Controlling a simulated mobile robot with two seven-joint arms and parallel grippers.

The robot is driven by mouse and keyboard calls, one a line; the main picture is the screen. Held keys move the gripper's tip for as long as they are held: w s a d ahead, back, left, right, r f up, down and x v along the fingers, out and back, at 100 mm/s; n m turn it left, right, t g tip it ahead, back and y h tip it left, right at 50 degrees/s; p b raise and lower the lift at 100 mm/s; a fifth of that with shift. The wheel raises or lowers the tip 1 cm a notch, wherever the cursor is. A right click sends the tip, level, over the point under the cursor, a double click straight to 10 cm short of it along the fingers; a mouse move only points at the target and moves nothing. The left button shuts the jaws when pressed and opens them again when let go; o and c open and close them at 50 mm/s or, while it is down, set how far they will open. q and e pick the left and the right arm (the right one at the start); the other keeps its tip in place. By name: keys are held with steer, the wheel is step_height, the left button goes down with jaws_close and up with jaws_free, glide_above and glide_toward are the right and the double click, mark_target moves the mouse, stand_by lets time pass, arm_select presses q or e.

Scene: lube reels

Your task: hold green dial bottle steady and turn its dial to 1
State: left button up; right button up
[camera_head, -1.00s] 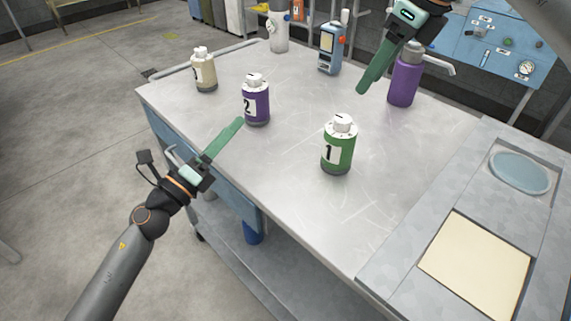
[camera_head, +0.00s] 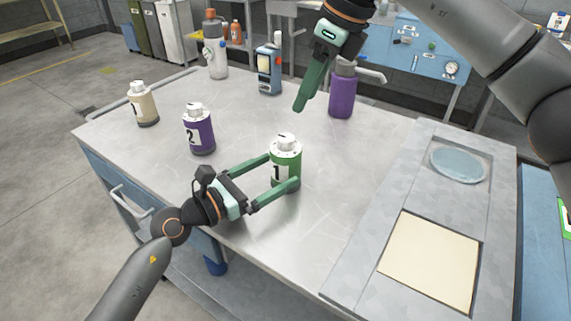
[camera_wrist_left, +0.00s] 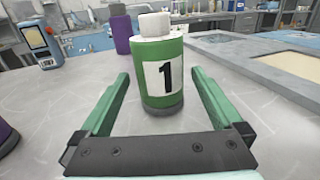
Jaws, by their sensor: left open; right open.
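The green dial bottle (camera_head: 287,155) stands upright on the metal table, with a white dial cap (camera_head: 286,141) on top and a "1" label. In the left wrist view the green bottle (camera_wrist_left: 163,70) is centred ahead, between and slightly beyond the fingertips. My left gripper (camera_head: 283,172) is open, its green fingers on either side of the bottle's body; I cannot tell whether either touches it. My right gripper (camera_head: 303,100) is above the table, behind the bottle, pointing down. Its fingers overlap in this view and it holds nothing visible. The dial's setting is too small to read.
A purple "2" bottle (camera_head: 198,132) and a beige bottle (camera_head: 143,104) stand to the left. A purple pump bottle (camera_head: 342,92) and a blue device (camera_head: 269,70) stand behind. A grey panel with a cream square (camera_head: 430,262) lies at right. The table's front middle is clear.

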arm_select(q)
steer(key=shift+x, duration=2.1)
